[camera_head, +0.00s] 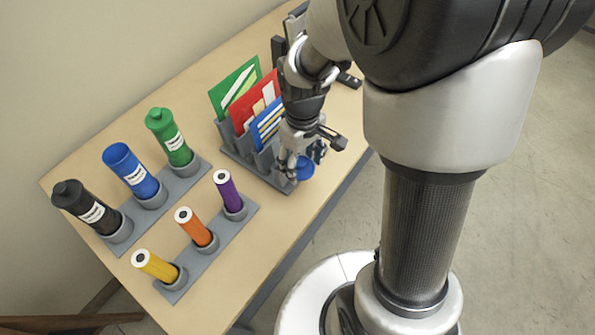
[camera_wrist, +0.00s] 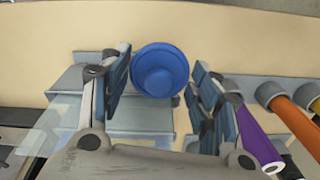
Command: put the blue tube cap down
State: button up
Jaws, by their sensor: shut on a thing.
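The blue tube cap (camera_wrist: 160,70) is a round blue cup shape, held between the two fingers of my gripper (camera_wrist: 158,88) in the wrist view. In the head view my gripper (camera_head: 304,162) holds the cap (camera_head: 304,168) near the table's right edge, in front of the grey folder rack. The fingers partly hide the cap there. The blue tube (camera_head: 132,172) stands at the left in a grey holder, its top without the kind of cap the black tube (camera_head: 88,208) and green tube (camera_head: 168,138) carry.
A grey rack (camera_head: 238,145) holds green, red and blue folders beside my gripper. A second grey holder carries yellow (camera_head: 155,266), orange (camera_head: 194,229) and purple (camera_head: 228,194) rolls. Bare tabletop (camera_head: 290,213) lies in front of the rack, toward the right edge.

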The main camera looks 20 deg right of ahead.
notch_tip(320, 180, down, 10)
jog(key=b, duration=0.3)
jog(key=shift+f, duration=0.1)
jog(key=shift+w+f+b, duration=0.1)
jog(key=shift+f+b, duration=0.35)
jog(key=shift+f, duration=0.15)
jog(key=o, duration=0.9)
jog(key=shift+c, duration=0.2)
notch_tip(320, 180, up, 14)
jog(key=p, duration=0.5)
jog(key=shift+f, duration=0.1)
jog(key=s+r+m+t, duration=0.4)
jog(key=s+r+m, duration=0.1)
jog(key=s+r, duration=1)
jog(key=shift+r+t, duration=0.3)
jog(key=shift+r, duration=0.2)
